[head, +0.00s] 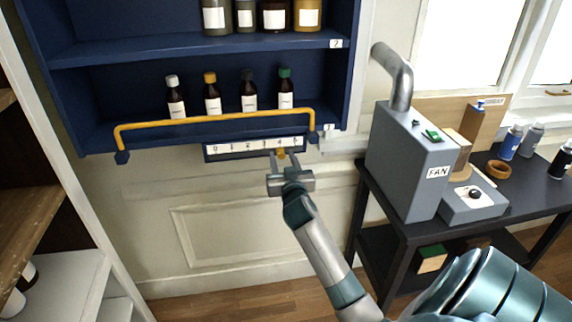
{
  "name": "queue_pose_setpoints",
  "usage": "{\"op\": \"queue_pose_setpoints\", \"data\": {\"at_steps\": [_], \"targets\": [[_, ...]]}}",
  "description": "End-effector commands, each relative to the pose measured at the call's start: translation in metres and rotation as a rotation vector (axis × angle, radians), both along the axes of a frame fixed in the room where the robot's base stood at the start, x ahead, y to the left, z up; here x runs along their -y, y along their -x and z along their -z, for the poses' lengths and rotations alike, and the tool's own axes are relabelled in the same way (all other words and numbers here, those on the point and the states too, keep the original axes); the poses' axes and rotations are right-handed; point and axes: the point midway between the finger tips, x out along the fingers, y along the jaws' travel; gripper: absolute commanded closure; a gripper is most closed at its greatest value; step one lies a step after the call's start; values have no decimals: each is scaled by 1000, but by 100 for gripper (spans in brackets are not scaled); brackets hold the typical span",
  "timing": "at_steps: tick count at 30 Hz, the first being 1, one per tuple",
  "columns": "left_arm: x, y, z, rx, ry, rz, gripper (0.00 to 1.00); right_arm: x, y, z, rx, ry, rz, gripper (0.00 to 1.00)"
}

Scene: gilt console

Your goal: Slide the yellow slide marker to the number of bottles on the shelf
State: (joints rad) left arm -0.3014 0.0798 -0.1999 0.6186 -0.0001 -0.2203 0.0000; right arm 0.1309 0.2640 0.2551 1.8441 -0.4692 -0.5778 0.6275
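The yellow slide marker (281,154) hangs at the lower edge of the white number scale (239,147), near the 4. The scale runs from 0 at the left to 5 at the right and is fixed below the blue shelf (190,46). My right gripper (284,158) is just below the scale. Its two fingers stand apart on either side of the marker, with gaps visible. Several small dark bottles (212,97) with white, yellow, black and green caps stand in one row on the lower shelf. My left gripper is not in view.
A yellow rail (215,120) runs across the front of the lower shelf, just above the scale. Larger jars (275,16) stand on the upper shelf. To the right, a grey fan box (407,160) stands on a dark table (416,231).

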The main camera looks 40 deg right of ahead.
Motion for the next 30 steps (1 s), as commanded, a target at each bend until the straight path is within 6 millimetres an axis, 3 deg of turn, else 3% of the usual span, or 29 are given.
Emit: {"op": "queue_pose_setpoints", "data": {"at_steps": [11,30], "targets": [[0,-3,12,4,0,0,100,-17,28,3,1,-1,-1,62],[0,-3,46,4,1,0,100,-79,130,3,0,-2,0,62]]}}
